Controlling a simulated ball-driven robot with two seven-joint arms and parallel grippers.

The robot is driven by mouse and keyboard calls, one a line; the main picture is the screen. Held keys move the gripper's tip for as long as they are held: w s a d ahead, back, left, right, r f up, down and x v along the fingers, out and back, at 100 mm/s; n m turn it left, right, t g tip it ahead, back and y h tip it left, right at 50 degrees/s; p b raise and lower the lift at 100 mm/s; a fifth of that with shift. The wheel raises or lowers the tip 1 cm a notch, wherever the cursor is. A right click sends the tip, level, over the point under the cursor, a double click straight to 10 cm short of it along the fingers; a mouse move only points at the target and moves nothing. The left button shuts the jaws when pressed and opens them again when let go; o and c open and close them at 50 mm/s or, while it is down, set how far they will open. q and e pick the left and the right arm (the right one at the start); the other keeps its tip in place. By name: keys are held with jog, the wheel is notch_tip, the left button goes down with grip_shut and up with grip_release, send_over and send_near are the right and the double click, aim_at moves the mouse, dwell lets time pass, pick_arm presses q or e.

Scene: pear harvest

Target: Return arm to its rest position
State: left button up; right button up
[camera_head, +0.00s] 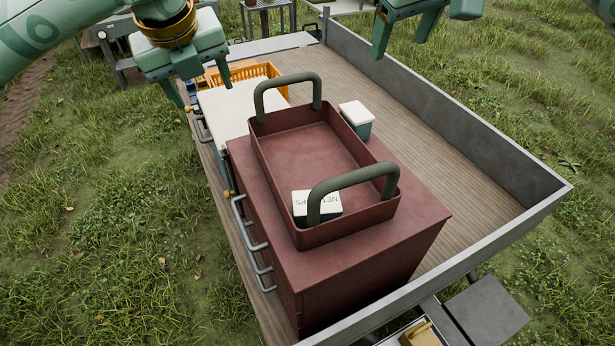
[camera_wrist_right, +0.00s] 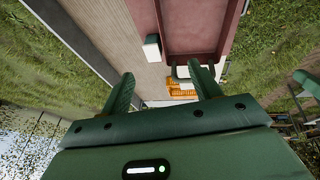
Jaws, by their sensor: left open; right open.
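A red tray (camera_head: 310,150) with two dark green handles sits on a red drawer cabinet (camera_head: 420,222). A white box with lettering (camera_head: 302,203) lies inside the tray near its front handle.
A small white-and-green box (camera_head: 357,116) stands behind the tray's right side. An orange crate (camera_head: 247,73) and a white-topped cabinet (camera_head: 222,113) are behind on the left. Grey trailer walls (camera_head: 440,105) edge the wooden bed (camera_head: 463,160). Grass surrounds the trailer.

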jog(key=s+d+r+p, duration=0.2)
jog(key=s+r+p, duration=0.2)
jog(key=p, duration=0.5)
jog(key=shift+d+r, duration=0.15)
jog(key=shift+r, duration=0.1)
dwell(0.4)
dwell(0.5)
